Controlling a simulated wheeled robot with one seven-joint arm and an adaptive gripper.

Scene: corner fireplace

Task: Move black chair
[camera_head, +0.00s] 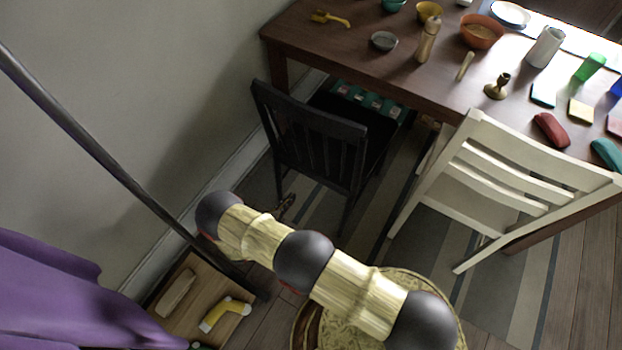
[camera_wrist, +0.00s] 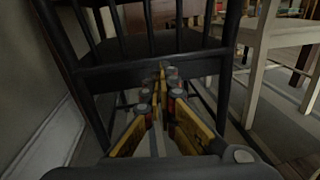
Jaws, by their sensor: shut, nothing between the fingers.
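The black chair (camera_head: 310,112) stands upright at the near left end of the dark wooden table, with its slatted back toward me and its seat partly under the table edge. In the wrist view the chair's back (camera_wrist: 110,76) fills the upper middle, with dark legs on both sides. My gripper (camera_wrist: 163,78) points at the chair's lower back, its yellow fingers closed together and empty. The fingertips look close to the lower rail; I cannot tell whether they touch it. In the head view the gripper is mostly hidden beyond my arm.
A white chair (camera_head: 530,170) stands to the right. The table (camera_head: 345,55) holds bowls, a bottle and several small items. A wall (camera_head: 150,110) bounds the left. A low wooden box (camera_head: 180,312), purple cloth (camera_head: 60,295) and round patterned top (camera_head: 400,285) are near me.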

